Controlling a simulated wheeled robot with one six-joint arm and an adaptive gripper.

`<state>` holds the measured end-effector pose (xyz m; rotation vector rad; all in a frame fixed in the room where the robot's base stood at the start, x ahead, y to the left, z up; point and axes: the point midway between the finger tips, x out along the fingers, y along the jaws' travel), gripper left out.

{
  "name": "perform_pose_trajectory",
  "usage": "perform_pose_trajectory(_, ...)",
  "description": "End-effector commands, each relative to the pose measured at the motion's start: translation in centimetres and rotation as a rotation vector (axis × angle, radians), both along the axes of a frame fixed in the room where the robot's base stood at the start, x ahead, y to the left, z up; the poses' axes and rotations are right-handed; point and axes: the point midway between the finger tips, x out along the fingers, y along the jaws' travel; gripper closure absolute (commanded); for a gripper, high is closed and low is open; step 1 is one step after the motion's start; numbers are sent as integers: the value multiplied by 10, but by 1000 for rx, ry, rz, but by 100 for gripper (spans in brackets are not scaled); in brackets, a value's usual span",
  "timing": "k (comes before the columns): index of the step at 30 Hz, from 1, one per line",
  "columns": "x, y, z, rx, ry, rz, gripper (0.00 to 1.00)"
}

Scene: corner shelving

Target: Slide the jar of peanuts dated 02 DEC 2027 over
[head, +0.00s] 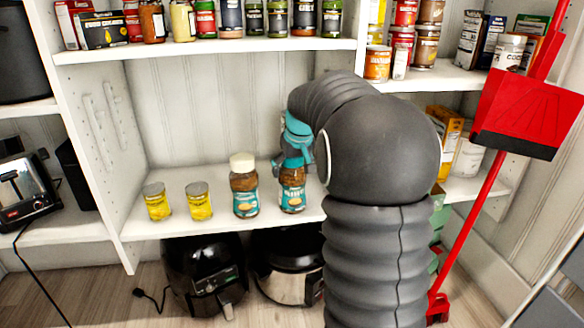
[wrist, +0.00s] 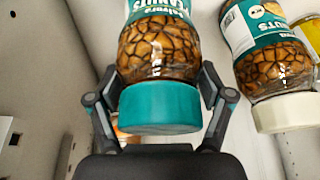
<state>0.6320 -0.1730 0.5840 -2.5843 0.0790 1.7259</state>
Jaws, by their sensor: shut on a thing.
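Two jars of peanuts stand on the middle shelf. The jar with the teal lid (wrist: 160,107) is between my gripper's fingers (wrist: 163,92) in the wrist view, and the fingers are shut on it. In the head view this jar (head: 292,197) stands upright on the shelf, its top hidden by my gripper (head: 293,158). The jar with the cream lid (head: 244,187) stands just left of it, apart from it; in the wrist view it is at the right (wrist: 275,72). No date can be read on either jar.
The shelf above holds several jars and cans. A red broom and dustpan (head: 520,112) lean at the right. An air fryer (head: 203,275) and a cooker (head: 290,265) sit below.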

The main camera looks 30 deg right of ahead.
Motion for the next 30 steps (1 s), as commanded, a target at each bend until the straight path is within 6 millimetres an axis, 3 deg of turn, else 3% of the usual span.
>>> perform_pose_trajectory(3,0,2,-2,3,4,2,82)
perform_pose_trajectory(4,0,2,-2,3,4,2,15)
perform_pose_trajectory(6,0,2,-1,3,3,2,0)
perform_pose_trajectory(20,-3,-1,7,1,-1,-3,0)
perform_pose_trajectory(30,-26,0,64,0,-3,-3,0)
